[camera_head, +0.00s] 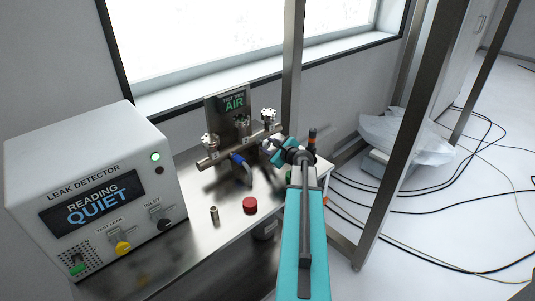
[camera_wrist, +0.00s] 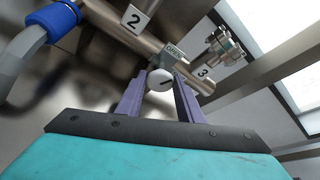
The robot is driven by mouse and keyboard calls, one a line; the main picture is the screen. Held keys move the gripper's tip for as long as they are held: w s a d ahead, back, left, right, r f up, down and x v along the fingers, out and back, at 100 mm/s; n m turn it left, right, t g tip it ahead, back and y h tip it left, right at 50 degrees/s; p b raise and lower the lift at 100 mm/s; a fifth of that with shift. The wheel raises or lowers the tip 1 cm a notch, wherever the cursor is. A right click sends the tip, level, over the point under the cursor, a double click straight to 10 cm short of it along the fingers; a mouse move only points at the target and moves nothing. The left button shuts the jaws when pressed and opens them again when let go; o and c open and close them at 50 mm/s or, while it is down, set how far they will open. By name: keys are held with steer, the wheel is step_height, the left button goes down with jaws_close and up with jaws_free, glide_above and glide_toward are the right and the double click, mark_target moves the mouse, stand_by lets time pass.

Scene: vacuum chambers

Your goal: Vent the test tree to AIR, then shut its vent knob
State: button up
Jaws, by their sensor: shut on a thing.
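The test tree is a horizontal metal pipe (camera_head: 222,156) with upright fittings on the bench. Its small sign (camera_head: 234,103) reads AIR in green. My gripper (camera_wrist: 160,84) is at the pipe's right end. In the wrist view its two purple fingers are shut on the round white vent knob (camera_wrist: 159,78), one finger on each side. The knob has a dark line across its face. A small tag (camera_wrist: 173,50) above it seems to read OPEN. In the head view my gripper hides the knob.
A blue-collared hose (camera_head: 238,158) joins the pipe. The leak detector (camera_head: 90,180) at left reads QUIET. A red cap (camera_head: 250,205) and a small metal piece (camera_head: 214,214) lie on the bench (camera_head: 190,240). A frame post (camera_head: 292,70) stands behind my arm. Cables cross the floor at right.

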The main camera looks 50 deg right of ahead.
steer(key=shift+w+a+f+n+h+b, duration=0.1)
steer(key=shift+n+h+b, duration=0.4)
steer(key=shift+b, duration=1.3)
steer(key=shift+w+a+f+n+h+b, duration=0.15)
steer(key=shift+n+b, duration=0.55)
steer(key=shift+b, duration=1.05)
steer(key=shift+d+r+n+t+h+b, duration=0.1)
steer(key=shift+r+n+t+h+b, duration=0.25)
steer(key=shift+b, duration=0.65)
steer(key=o, duration=1.1)
steer(key=shift+f, duration=0.15)
steer(key=shift+c, duration=0.2)
steer(key=shift+s, duration=0.1)
steer(key=shift+s, duration=0.15)
